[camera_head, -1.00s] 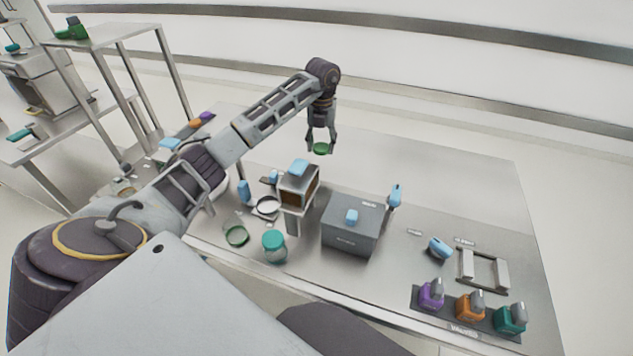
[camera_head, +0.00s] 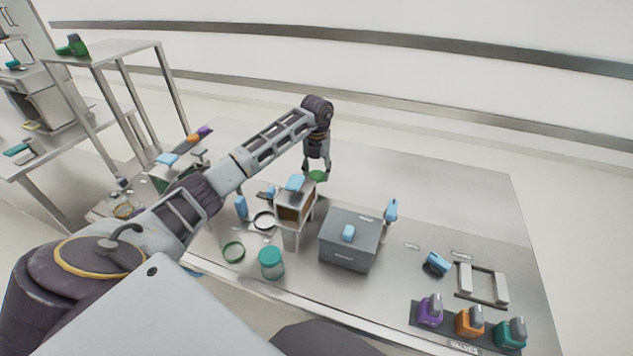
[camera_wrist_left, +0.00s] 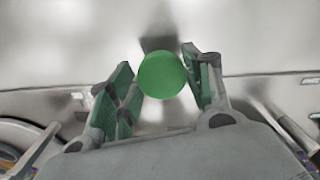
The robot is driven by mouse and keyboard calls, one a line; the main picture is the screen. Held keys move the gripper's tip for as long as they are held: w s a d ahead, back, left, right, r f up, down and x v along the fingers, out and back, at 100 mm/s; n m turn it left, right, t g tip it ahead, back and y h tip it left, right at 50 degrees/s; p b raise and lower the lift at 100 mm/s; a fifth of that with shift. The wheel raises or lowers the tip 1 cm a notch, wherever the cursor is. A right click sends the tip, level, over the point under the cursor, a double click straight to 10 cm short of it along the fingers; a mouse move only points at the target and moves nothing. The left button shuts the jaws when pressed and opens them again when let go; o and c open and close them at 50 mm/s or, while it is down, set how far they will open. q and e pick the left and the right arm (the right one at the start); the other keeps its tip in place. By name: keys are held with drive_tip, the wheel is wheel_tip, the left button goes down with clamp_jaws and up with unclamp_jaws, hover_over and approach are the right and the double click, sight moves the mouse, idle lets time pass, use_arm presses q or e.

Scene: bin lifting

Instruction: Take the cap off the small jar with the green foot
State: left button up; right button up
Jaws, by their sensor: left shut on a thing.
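My left gripper (camera_head: 316,168) is shut on a round green cap (camera_head: 317,176), behind the small stand with the brown-fronted box. In the left wrist view the green cap (camera_wrist_left: 162,75) shows as a disc between the two fingers. I cannot tell in the head view whether the cap touches the table. A small clear jar with a green ring (camera_head: 233,251) stands at the near left of the table, well apart from the gripper; it appears to have no cap on it. My right gripper is not in view.
A jar with a teal lid (camera_head: 271,263) stands beside the clear jar. A grey box (camera_head: 349,240) with a blue handle is right of the brown-fronted box (camera_head: 295,205). Purple, orange and teal valves (camera_head: 470,322) line the near right. The table's far right is clear.

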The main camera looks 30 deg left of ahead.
sight(317, 175)
use_arm(q)
drive_tip(key=shift+f, duration=0.4)
drive_tip(key=shift+f, duration=1.85)
drive_tip(key=shift+f, duration=0.15)
drive_tip(key=o, duration=1.1)
drive_tip(key=shift+o, duration=0.2)
